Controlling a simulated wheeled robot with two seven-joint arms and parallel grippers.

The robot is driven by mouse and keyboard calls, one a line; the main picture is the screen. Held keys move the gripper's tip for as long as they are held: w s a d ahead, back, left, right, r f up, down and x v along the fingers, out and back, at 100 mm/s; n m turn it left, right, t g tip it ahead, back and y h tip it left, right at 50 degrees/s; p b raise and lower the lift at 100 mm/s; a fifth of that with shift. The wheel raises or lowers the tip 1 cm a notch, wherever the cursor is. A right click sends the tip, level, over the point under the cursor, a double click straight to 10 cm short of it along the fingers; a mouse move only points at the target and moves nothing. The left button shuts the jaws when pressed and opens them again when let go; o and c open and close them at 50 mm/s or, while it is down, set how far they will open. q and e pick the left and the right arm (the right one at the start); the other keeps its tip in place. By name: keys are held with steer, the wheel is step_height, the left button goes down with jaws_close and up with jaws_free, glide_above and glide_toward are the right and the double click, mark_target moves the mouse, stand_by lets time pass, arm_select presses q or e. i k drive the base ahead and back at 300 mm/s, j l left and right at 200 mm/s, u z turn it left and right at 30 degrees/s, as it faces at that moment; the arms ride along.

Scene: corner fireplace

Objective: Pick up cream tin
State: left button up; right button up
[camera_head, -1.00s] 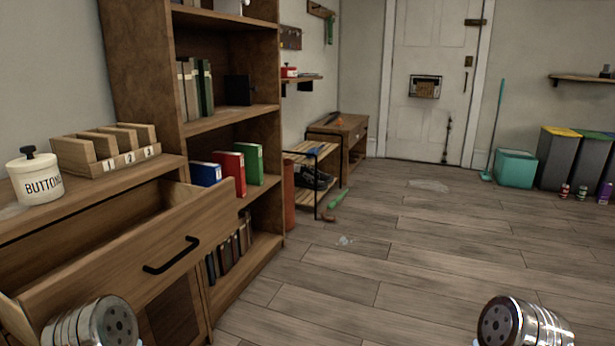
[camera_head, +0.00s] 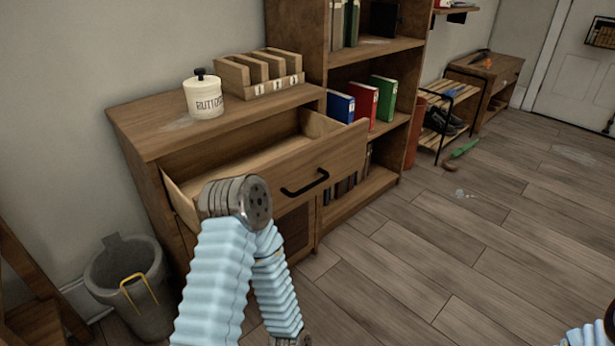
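The cream tin (camera_head: 204,98), lettered "BUTTONS" and with a black knob on its lid, stands upright on top of the wooden cabinet (camera_head: 150,113). It is near the back, left of a wooden divider rack. My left arm is folded in front of the cabinet, its silver joint overlapping the open drawer's front in the picture. The fingers of my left gripper are not visible. Only a bit of my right arm shows at the lower right corner, without its gripper. Nothing touches the tin.
The drawer (camera_head: 343,153) is pulled out and looks empty inside. The numbered rack (camera_head: 262,92) stands right of the tin. A tall bookshelf (camera_head: 385,142) with binders adjoins the cabinet. A grey bucket (camera_head: 112,275) stands at left. Floor at right is mostly clear.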

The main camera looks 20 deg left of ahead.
mark_target(205, 105)
steer(key=u, duration=1.45)
